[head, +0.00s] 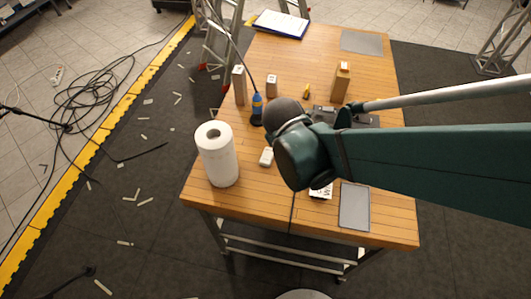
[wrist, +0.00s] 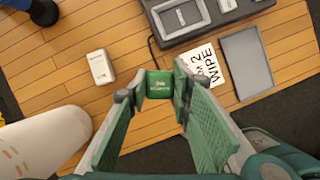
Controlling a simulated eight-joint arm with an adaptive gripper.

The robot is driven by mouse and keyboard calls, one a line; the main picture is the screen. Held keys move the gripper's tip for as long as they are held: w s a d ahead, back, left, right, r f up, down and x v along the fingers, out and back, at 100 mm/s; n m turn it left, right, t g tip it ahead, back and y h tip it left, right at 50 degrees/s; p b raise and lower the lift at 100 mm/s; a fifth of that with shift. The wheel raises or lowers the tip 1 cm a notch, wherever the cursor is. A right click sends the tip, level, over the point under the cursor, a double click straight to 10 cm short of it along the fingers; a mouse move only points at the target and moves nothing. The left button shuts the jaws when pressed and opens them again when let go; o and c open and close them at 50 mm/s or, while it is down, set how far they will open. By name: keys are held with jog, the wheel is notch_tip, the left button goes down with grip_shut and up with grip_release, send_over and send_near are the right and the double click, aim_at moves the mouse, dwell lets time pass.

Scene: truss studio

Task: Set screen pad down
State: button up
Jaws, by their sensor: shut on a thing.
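The screen pad (wrist: 159,84), a small green block with white lettering too small to read surely, is between the fingertips of my gripper (wrist: 154,90) in the wrist view. My gripper is shut on it, with the fingers on its left and right sides. The wood tabletop lies beyond it; I cannot tell how high above the wood it is. To its right is a white card (wrist: 203,67) lettered "2 WIPE", and then a grey rectangular mat (wrist: 246,62). In the head view, my arm hides the gripper and pad; the card (head: 321,192) and mat (head: 355,207) show near the front edge.
A small white box (wrist: 100,67) sits left of the pad. A white paper roll (head: 218,158) stands at the table's left edge. A grey device (wrist: 205,17) lies behind the card. A blue bottle (head: 257,111) and wooden blocks (head: 340,84) stand farther back. Bare wood surrounds the box.

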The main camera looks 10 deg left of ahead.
jog(key=s+a+n+y, duration=0.1)
jog(key=s+a+n, duration=0.3)
jog(key=a, duration=0.7)
jog(key=shift+s+a+r+n+t+y, duration=0.15)
jog(key=shift+s+n+t+y, duration=0.2)
jog(key=shift+s, duration=0.7)
jog(key=shift+f+b, duration=0.45)
jog(key=shift+f, duration=2.5)
jog(key=shift+f+b, duration=0.35)
jog(key=shift+f, duration=1.75)
jog(key=shift+f, duration=0.1)
jog(key=o, duration=0.5)
jog(key=shift+c, duration=0.2)
jog(key=o, duration=0.4)
